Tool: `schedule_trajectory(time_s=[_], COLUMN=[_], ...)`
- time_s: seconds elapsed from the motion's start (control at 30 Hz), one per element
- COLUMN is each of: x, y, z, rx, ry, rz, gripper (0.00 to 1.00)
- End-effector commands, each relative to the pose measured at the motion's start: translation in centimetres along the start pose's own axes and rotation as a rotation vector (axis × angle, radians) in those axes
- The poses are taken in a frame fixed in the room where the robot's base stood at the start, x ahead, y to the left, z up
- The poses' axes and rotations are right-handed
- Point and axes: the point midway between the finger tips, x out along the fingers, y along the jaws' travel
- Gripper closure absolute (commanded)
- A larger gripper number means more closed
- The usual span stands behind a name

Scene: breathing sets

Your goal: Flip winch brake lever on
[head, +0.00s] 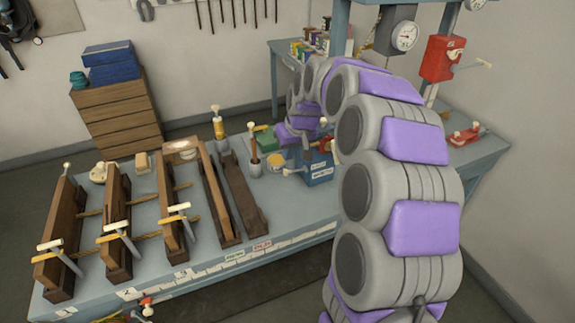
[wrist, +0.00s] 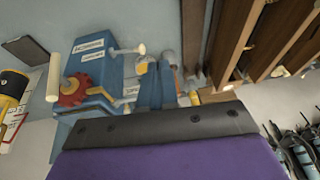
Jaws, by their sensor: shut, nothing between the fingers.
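A blue box-shaped unit with white labels (wrist: 98,62), which looks like the winch, stands on the bench; in the head view it (head: 318,172) is partly behind my arm. A red toothed wheel (wrist: 73,90) is on its side, with a cream handle (wrist: 54,78) beside it. A metal lever with a pale knob (wrist: 138,49) sticks out from the box; in the head view a pale-knobbed lever (head: 288,171) points left. I cannot read the labels. My gripper (head: 284,136) is shut and empty, close to the unit; contact cannot be judged.
Wooden frames with clamps (head: 117,225) fill the bench's left. Brushes in pots (head: 254,160) stand between them and the unit. A red box with a lever (head: 443,57) and a gauge (head: 405,36) are at upper right. A yellow-and-black object (wrist: 12,88) is at the wrist view's left.

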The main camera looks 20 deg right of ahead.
Motion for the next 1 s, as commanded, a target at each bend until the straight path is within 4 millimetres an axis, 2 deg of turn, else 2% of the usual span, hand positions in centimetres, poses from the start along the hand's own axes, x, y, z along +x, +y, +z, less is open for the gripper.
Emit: schedule_trajectory(time_s=[0.1,0.3,0.57,0.77,1.0], x=[1.4,2.2,4.0,7.1,11.9], y=[2.9,4.9,5.1,5.2,5.4], z=[-2.2,-3.6,-3.7,-4.0,-4.2], rx=[0.019,0.029,0.028,0.028,0.028], ry=[0.036,0.061,0.060,0.063,0.060], rz=[0.019,0.037,0.038,0.039,0.038], gripper=[1.00,1.00,1.00,1.00,1.00])
